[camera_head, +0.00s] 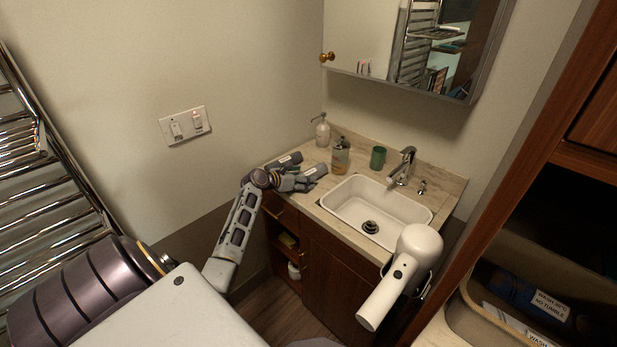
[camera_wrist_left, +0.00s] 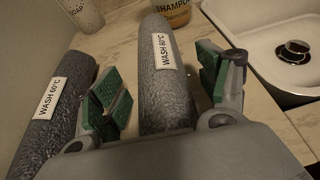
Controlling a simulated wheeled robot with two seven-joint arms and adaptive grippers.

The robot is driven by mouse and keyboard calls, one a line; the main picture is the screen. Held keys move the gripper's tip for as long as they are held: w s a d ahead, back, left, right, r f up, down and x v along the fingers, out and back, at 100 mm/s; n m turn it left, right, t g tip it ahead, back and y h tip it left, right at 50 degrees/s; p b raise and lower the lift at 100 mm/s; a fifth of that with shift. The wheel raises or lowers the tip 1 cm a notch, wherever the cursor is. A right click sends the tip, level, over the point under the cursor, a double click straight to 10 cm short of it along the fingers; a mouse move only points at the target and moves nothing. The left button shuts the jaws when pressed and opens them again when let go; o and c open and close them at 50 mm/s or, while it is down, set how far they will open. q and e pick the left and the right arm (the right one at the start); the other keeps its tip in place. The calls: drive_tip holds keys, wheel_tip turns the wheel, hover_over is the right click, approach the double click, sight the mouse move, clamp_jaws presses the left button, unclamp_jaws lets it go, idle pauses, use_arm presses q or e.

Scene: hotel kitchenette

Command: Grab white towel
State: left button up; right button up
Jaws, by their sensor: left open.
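No white towel shows in either view. Two rolled grey towels lie on the counter's left end: a left towel (camera_head: 286,160) and a right towel (camera_head: 314,171). In the wrist view the right towel (camera_wrist_left: 166,75) runs between my fingers, and the left towel (camera_wrist_left: 55,110) lies outside the left finger. Both carry white "WASH 60°C" labels. My left gripper (camera_head: 297,181) is open, its green-padded fingers on either side of the right towel, with gaps visible. It also shows in the wrist view (camera_wrist_left: 160,92). My right gripper is not in view.
Behind the towels stand a soap dispenser (camera_head: 322,131) and a shampoo bottle (camera_head: 340,156). A green cup (camera_head: 378,157), a faucet (camera_head: 402,166) and a sink (camera_head: 349,204) are to the right. A white hairdryer (camera_head: 386,291) hangs in front. A chrome rail rack (camera_head: 45,215) is at left.

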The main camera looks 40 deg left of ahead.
sight(303, 173)
use_arm(q)
drive_tip(key=c, duration=0.4)
drive_tip(key=shift+c, duration=1.1)
drive_tip(key=c, duration=0.5)
drive_tip(key=shift+r, duration=0.65)
wheel_tip(303, 173, up, 8)
drive_tip(key=shift+f+p, duration=0.15)
drive_tip(key=shift+p, duration=0.4)
drive_tip(key=shift+r, duration=0.55)
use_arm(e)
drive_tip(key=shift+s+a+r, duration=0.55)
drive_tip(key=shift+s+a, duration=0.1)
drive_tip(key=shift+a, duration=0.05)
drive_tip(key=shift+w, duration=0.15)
